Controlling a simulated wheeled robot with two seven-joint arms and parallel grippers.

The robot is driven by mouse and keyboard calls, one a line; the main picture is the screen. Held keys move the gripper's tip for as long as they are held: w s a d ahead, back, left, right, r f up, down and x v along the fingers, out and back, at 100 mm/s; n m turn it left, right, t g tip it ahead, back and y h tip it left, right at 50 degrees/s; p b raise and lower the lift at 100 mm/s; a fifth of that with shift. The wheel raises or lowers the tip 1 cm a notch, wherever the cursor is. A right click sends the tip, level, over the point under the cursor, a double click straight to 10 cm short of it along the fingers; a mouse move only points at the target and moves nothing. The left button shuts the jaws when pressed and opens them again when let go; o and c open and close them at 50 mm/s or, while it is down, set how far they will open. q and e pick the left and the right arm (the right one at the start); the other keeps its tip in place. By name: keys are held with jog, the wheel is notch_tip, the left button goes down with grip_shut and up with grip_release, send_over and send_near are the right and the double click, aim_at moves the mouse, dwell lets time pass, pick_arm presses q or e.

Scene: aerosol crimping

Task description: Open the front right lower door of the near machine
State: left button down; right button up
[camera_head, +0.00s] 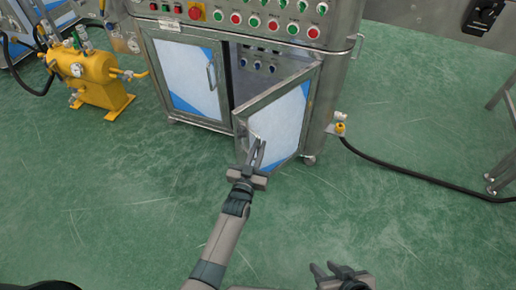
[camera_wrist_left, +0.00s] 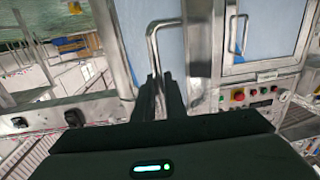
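The near machine's right lower door (camera_head: 276,122) stands partly open, swung outward from its right side. It has a metal frame and a white and blue panel. My left gripper (camera_head: 257,150) is at the door's free edge. In the left wrist view its fingers (camera_wrist_left: 165,92) are close together around one leg of the door's U-shaped metal handle (camera_wrist_left: 152,45). The exact contact is partly hidden by the fingers. My right gripper (camera_head: 325,268) is low in the head view, away from the machine, with its fingers apart and empty.
The left lower door (camera_head: 188,78) is shut. Dark cabinet space with several knobs shows behind the open door. A yellow tank unit (camera_head: 98,82) stands at the left. A black hose (camera_head: 420,180) crosses the floor at the right. The green floor in front is clear.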

pick_arm(q)
jog(key=c, duration=1.8)
grip_release()
jog(key=shift+s, duration=0.15)
